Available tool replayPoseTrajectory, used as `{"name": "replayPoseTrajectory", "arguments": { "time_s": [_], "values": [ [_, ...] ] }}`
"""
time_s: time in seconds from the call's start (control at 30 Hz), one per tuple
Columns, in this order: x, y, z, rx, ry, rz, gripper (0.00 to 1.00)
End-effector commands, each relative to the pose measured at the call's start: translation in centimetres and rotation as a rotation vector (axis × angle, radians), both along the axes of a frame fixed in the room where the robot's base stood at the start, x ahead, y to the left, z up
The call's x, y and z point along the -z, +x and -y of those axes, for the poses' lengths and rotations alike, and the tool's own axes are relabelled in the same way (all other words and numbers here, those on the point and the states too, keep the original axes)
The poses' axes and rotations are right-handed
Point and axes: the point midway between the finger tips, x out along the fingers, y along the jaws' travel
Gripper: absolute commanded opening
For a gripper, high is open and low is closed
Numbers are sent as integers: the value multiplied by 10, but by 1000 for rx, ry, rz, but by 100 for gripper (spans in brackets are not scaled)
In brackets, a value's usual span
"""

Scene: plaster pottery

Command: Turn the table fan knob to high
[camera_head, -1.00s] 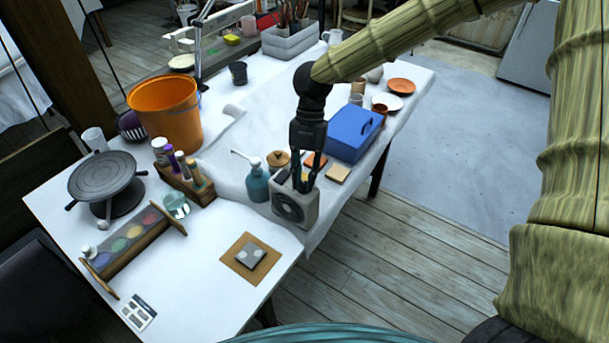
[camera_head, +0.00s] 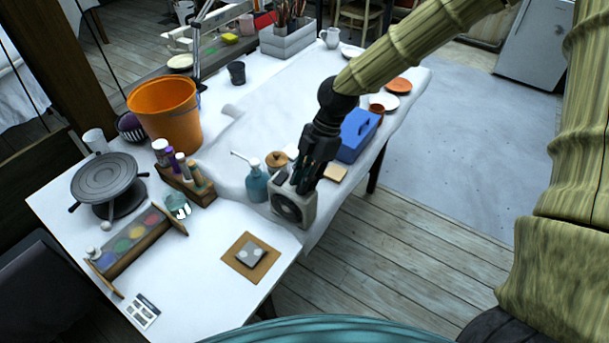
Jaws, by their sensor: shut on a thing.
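The table fan (camera_head: 309,208), a small pale box with a dark round grille on its front, stands at the table's near right edge. My gripper (camera_head: 299,186) is on top of the fan, its dark fingers pointing down. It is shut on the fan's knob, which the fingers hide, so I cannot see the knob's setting. The arm comes down from the upper right and leans over the fan.
A teal pump bottle (camera_head: 257,182) and a lidded brown pot (camera_head: 277,161) stand close by the fan. A blue box (camera_head: 357,136) is behind it to the right. A brown mat (camera_head: 234,258) with a grey tile lies in front.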

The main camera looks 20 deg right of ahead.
Motion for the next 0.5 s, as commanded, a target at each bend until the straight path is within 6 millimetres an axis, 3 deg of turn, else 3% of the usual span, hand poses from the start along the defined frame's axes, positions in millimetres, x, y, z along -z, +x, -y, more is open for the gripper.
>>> {"name": "replayPoseTrajectory", "arguments": {
  "time_s": [0.5],
  "values": [
    [-1,-4,0,486,-2,3,0]
  ]
}}
